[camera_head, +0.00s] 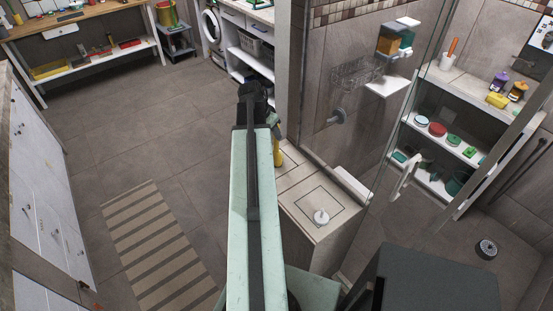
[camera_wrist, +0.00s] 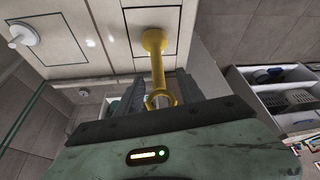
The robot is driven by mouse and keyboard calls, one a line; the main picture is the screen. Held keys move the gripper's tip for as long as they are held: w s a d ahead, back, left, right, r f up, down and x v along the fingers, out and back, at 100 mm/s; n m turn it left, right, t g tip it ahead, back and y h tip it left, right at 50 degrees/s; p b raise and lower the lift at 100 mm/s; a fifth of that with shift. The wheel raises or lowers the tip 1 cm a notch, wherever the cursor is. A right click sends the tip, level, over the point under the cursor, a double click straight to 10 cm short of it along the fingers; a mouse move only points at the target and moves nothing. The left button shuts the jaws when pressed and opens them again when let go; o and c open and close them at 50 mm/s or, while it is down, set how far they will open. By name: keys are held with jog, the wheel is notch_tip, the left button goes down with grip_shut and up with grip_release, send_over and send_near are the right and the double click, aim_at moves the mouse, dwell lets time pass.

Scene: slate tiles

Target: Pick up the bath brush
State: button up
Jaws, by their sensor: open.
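A yellow long-handled thing, which looks like the bath brush (camera_wrist: 157,62), stands on the pale tiled ledge in the wrist view. Its round end is against the ledge, and its handle runs toward my gripper, ending in a ring. In the head view only a bit of the yellow bath brush (camera_head: 278,156) shows beside my arm. My gripper (camera_wrist: 157,88) is open, with one dark finger on each side of the handle near the ring. I cannot tell whether either finger touches it. In the head view my gripper (camera_head: 272,121) is mostly hidden behind the arm's end.
The tiled ledge (camera_head: 295,183) carries a white knobbed thing (camera_head: 321,217). A glass panel and a white shelf unit (camera_head: 447,128) with several jars are to the right. A striped mat (camera_head: 160,245) lies on open floor to the left, beside white cabinets (camera_head: 40,200).

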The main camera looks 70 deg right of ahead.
aim_at(277, 144)
jog(key=b+x, duration=0.5)
jog(key=shift+s+f, duration=0.1)
jog(key=shift+f, duration=0.1)
jog(key=shift+r, duration=0.2)
grip_shut()
dwell(1.0)
